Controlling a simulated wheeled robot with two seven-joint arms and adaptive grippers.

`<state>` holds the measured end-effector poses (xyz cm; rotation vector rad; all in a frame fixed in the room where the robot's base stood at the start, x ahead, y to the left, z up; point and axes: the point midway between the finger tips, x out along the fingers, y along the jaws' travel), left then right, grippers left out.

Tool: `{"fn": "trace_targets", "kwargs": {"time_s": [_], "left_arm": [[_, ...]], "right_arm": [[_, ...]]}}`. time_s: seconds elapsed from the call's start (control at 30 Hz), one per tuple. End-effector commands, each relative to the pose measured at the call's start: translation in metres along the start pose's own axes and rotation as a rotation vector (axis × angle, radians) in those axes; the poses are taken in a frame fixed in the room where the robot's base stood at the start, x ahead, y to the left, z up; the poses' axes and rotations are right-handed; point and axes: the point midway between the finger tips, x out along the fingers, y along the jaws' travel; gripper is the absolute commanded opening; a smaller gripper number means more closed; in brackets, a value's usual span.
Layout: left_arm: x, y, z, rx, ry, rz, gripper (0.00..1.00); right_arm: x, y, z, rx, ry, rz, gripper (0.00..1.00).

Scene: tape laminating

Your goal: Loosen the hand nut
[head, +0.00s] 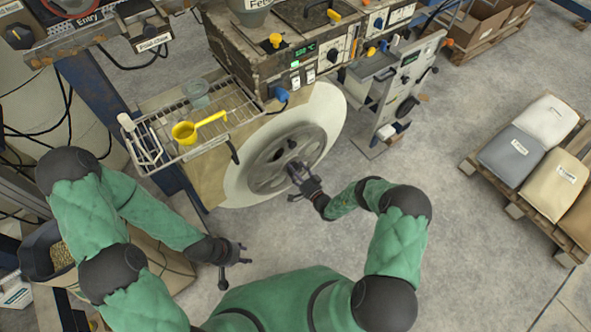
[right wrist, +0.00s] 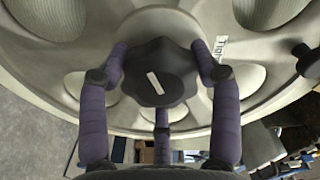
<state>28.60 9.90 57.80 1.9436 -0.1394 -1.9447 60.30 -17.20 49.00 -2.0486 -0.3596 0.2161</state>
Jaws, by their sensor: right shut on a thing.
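The hand nut (right wrist: 160,72) is a dark, lobed knob with a pale bar mark on its face. It sits at the hub of a large grey spoked wheel (head: 266,179) on the machine's front. My right gripper (right wrist: 160,85) has its fingers around the nut, with one finger on each side and one below. In the head view my right gripper (head: 298,172) is at the wheel's middle and hides the nut. My left gripper (head: 241,252) hangs low over the floor, well away from the wheel, and its fingers look spread and empty.
A wire rack (head: 168,138) with a yellow scoop (head: 184,132) juts out left of the wheel. A small side unit (head: 384,90) stands to the right. A pallet with sacks (head: 541,120) is at far right. The floor in front is clear.

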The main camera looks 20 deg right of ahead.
Motion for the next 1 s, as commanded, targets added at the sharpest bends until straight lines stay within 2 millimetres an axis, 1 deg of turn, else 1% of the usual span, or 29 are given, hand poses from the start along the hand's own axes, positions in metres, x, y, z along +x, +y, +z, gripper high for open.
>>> {"fn": "trace_targets", "kwargs": {"time_s": [0.03, 0.2, 0.4, 0.93, 0.97, 1.0], "left_arm": [[-0.0011, 0.0004, 0.0001, 0.000, 0.000, 0.000, 0.40], [-0.0026, 0.0009, 0.0001, 0.000, 0.000, 0.000, 0.40], [-0.0036, 0.0013, 0.0001, 0.000, 0.000, 0.000, 0.40], [-0.0038, 0.0014, 0.0001, 0.000, 0.000, 0.000, 0.40], [-0.0038, 0.0014, 0.0001, 0.000, 0.000, 0.000, 0.40], [-0.0039, 0.0014, 0.0001, 0.000, 0.000, 0.000, 0.40]], "right_arm": [[0.0000, 0.0019, -0.0052, -0.034, 0.009, 0.005, 0.31], [0.0004, 0.0016, -0.0061, -0.121, 0.010, 0.004, 0.31], [0.0006, 0.0013, -0.0062, -0.179, 0.010, 0.003, 0.31], [0.0015, 0.0005, -0.0077, -0.201, 0.012, 0.000, 0.31], [0.0016, 0.0004, -0.0078, -0.201, 0.012, 0.000, 0.69], [0.0016, 0.0004, -0.0078, -0.201, 0.012, 0.000, 0.81]]}}
